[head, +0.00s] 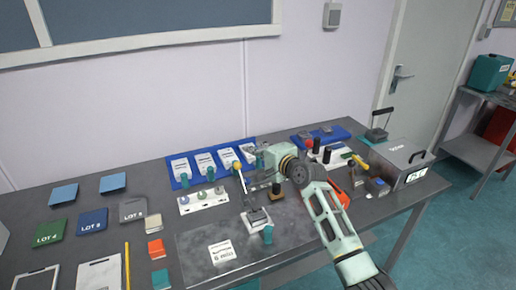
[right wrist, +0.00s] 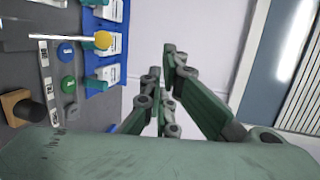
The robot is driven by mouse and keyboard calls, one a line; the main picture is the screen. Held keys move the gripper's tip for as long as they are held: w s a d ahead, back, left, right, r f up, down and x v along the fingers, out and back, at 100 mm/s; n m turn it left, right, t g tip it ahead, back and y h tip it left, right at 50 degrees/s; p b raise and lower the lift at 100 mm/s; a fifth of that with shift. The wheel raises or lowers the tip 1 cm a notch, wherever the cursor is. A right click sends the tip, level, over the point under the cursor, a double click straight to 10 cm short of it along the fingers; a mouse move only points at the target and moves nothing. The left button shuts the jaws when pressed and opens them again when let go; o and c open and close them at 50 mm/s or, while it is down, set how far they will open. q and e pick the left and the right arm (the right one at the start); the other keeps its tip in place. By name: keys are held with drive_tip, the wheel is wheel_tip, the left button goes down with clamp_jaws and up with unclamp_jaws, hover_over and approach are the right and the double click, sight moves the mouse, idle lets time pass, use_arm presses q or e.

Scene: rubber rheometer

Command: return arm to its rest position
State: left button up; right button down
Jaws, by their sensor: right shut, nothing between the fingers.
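My right arm (head: 335,225) comes in from the lower right of the head view and reaches over the bench. Its gripper (head: 254,149) is above the back of the bench, near the blue tray (head: 174,184) with white cards. In the right wrist view the fingers of this gripper (right wrist: 160,64) are shut with nothing between them, in front of the pale wall. A lever with a yellow ball knob (head: 236,165) stands just left of and below the gripper; the knob also shows in the right wrist view (right wrist: 103,40). My left gripper is not in view.
A white strip with round buttons (head: 203,201) and a wooden block with a black knob (head: 278,197) lie near the arm. A grey box (head: 402,163) stands at the bench's right end. Lot-marked folders (head: 92,222) lie left. The air above the bench's left side is clear.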

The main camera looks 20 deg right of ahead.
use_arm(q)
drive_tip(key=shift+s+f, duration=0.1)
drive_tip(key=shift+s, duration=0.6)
use_arm(e)
drive_tip(key=shift+s+d+r, duration=0.1)
drive_tip(key=shift+s+r, duration=0.25)
